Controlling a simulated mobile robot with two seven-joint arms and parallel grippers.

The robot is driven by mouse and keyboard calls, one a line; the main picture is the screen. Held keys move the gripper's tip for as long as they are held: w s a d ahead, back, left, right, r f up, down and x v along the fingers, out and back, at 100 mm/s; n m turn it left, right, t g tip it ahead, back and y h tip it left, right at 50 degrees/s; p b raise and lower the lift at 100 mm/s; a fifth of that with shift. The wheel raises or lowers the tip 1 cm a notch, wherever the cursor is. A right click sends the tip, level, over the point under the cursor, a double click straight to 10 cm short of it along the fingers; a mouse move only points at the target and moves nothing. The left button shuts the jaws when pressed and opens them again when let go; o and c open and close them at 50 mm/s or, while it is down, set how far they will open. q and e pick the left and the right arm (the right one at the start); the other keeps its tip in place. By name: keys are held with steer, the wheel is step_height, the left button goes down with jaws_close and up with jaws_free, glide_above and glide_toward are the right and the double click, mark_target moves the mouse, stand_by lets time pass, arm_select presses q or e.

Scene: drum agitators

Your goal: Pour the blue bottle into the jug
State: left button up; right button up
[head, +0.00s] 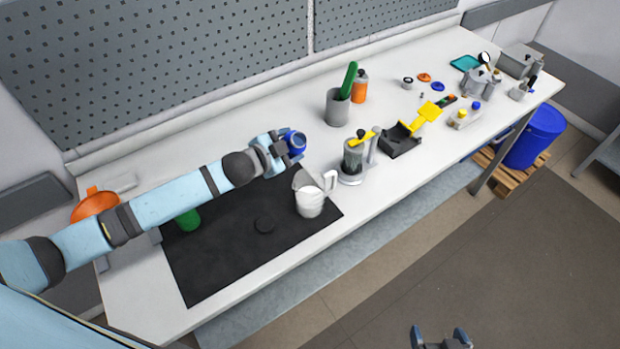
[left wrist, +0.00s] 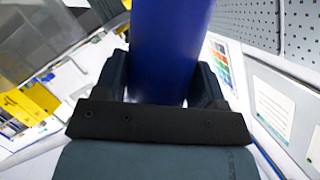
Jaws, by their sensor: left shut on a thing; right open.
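My left gripper (head: 280,150) is shut on the blue bottle (head: 295,142), above the back edge of the black mat. The blue bottle fills the upper middle of the left wrist view (left wrist: 170,45) between the two fingers. The jug (head: 311,198), white and grey with a handle on its right, stands upright on the mat's right end. The bottle is behind and slightly left of the jug in the head view, apart from it. Whether the bottle is tilted I cannot tell. My right gripper (head: 441,338) is open and empty at the bottom edge, away from the bench.
Right of the jug stands a metal-and-glass device (head: 353,162) with a yellow top. A grey cup (head: 338,108) and an orange bottle (head: 360,87) stand behind.

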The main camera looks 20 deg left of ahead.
arm_select(q)
steer(key=shift+f+m, duration=0.2)
steer(key=shift+m, duration=0.1)
steer(key=shift+a+t, duration=0.1)
steer(key=shift+t, duration=0.2)
steer(key=shift+m, duration=0.3)
steer(key=shift+f, duration=0.2)
steer(key=shift+b, duration=0.35)
steer(key=shift+m, duration=0.3)
steer(key=shift+y, duration=0.3)
